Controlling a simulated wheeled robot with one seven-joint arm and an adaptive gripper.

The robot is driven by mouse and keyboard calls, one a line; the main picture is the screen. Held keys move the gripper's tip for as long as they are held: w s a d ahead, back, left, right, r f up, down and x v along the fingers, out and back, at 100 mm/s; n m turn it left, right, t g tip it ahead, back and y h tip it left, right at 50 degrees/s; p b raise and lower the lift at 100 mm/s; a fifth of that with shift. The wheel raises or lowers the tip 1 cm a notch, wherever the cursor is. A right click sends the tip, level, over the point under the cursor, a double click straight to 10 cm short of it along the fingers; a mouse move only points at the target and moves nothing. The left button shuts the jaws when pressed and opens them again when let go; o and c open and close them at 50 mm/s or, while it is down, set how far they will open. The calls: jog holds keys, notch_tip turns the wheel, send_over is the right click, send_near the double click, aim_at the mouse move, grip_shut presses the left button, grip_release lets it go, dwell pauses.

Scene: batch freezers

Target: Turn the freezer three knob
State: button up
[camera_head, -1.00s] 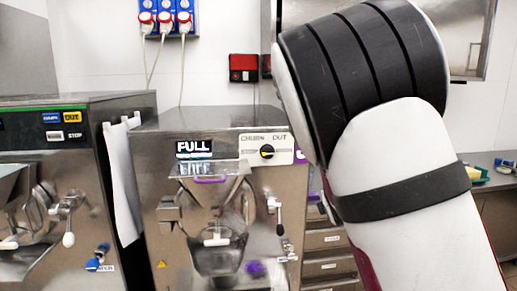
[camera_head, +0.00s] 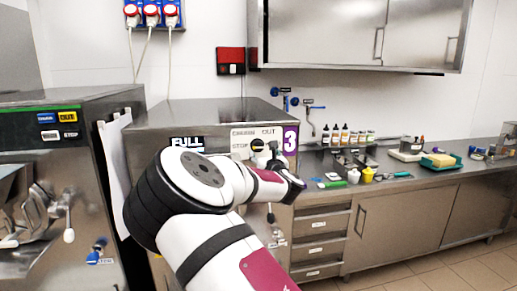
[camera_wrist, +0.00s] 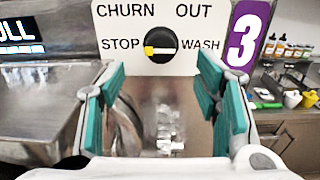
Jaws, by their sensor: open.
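The freezer three knob (camera_wrist: 160,44) is a round black dial with a yellow pointer on a white panel marked CHURN, OUT, STOP and WASH. In the wrist view its pointer is on the left, by STOP. A purple sign with a 3 (camera_wrist: 243,32) is right of it. In the head view the knob (camera_head: 257,145) shows just above my arm. My gripper (camera_wrist: 162,90) is open, its teal-padded fingers apart, with nothing between them. The knob lies ahead, in line with the gap between the fingers and apart from them. My arm hides much of the freezer's front (camera_head: 140,152).
Another freezer (camera_head: 60,165) stands close on the left, with a white cloth (camera_head: 113,165) between. On the right, a steel counter (camera_head: 400,185) holds bottles, cups and a tray. A steel wall cabinet (camera_head: 360,35) hangs above. The floor at the lower right is clear.

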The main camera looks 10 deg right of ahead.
aim_at(259, 146)
jog(key=w, duration=0.8)
jog(key=shift+w+b, duration=0.35)
jog(key=shift+w, duration=0.05)
jog(key=shift+d, duration=0.1)
jog(key=c, duration=1.1)
